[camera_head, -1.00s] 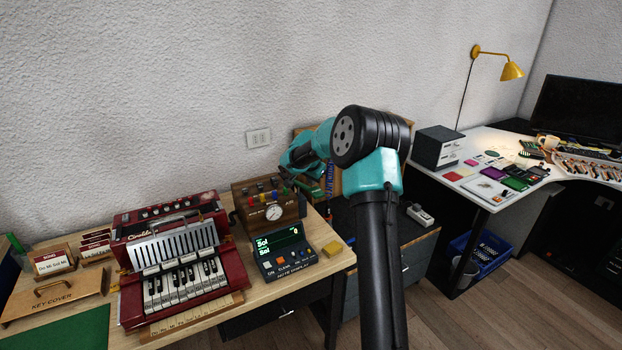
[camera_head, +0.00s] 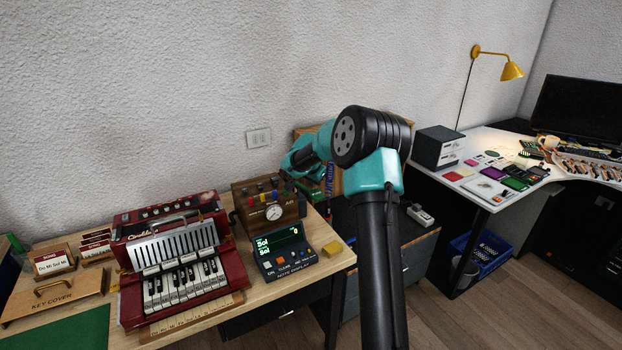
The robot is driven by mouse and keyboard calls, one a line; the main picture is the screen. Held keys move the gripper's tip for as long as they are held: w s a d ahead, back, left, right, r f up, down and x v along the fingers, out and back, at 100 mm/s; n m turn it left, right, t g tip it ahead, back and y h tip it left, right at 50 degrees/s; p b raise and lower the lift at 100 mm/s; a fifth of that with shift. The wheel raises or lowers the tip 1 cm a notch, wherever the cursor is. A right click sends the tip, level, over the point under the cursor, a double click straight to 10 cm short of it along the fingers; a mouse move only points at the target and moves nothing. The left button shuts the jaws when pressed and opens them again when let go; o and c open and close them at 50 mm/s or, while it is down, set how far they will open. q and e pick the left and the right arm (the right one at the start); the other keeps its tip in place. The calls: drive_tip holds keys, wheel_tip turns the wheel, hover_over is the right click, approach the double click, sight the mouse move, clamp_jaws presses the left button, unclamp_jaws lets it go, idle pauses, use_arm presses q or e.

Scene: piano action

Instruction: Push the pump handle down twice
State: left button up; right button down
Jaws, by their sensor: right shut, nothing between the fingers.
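The wooden air box (camera_head: 268,212) stands at the back of the wooden table, with a round white gauge (camera_head: 274,212) on its front and coloured knobs along its top. I cannot clearly make out a pump handle; the area at the box's right end is dark and partly covered by my right arm. My right gripper (camera_head: 294,182) is shut and empty, just above and beside the right end of the box. Its fingertips are small and dark here, and I cannot tell whether they touch anything. My left gripper is not in view.
A red accordion-like keyboard (camera_head: 180,262) stands left of the box. The wooden key cover (camera_head: 55,298) lies at far left. A white desk (camera_head: 480,195) stands at right.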

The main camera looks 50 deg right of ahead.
drive_tip(key=shift+s+f, duration=0.3)
drive_tip(key=shift+f, duration=0.3)
idle(1.0)
drive_tip(key=shift+r, duration=0.1)
drive_tip(key=shift+w+d+r, duration=0.15)
drive_tip(key=shift+w+r, duration=0.3)
drive_tip(key=shift+r, duration=0.6)
drive_tip(key=shift+w+d+r, duration=0.1)
drive_tip(key=shift+w+r, duration=0.35)
drive_tip(key=shift+r, duration=0.6)
drive_tip(key=shift+w+d+r, duration=0.15)
drive_tip(key=shift+w+r, duration=0.3)
drive_tip(key=shift+r, duration=0.6)
drive_tip(key=shift+r, duration=0.1)
drive_tip(key=r, duration=0.1)
drive_tip(key=w+r, duration=0.1)
drive_tip(key=r, duration=0.1)
drive_tip(key=w+r, duration=0.1)
drive_tip(key=shift+d+r, duration=0.2)
drive_tip(key=shift+d, duration=0.15)
